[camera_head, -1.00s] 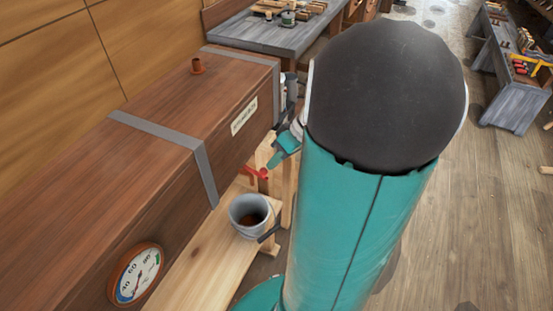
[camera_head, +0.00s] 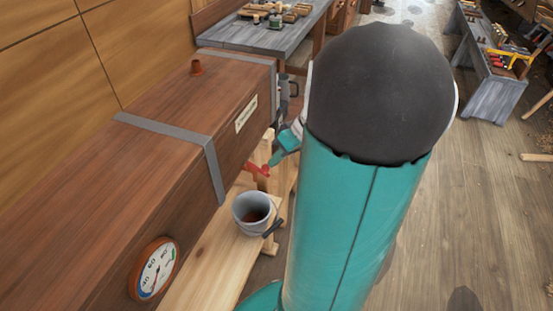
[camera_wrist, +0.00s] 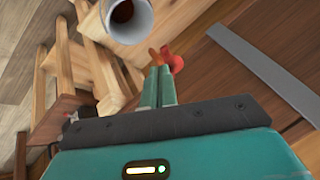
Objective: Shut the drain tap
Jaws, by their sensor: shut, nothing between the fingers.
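The drain tap has a red lever (camera_head: 256,168) on the side of the long wooden chest (camera_head: 165,150), above the bucket. In the wrist view the red part of the tap (camera_wrist: 176,63) shows just beyond my fingertips, slightly right of them, with a brown stub beside it. My gripper (camera_head: 274,161) is shut and empty, its teal fingers close to the lever's right end. In the wrist view the gripper's fingers (camera_wrist: 158,72) lie side by side at the tap; I cannot tell whether they touch it. My arm hides part of the area to the right.
A grey bucket (camera_head: 252,212) with brown contents stands on a wooden plank below the tap; it also shows in the wrist view (camera_wrist: 128,18). A round gauge (camera_head: 153,269) sits on the chest's near side. A workbench (camera_head: 262,32) stands behind. Open floor lies right.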

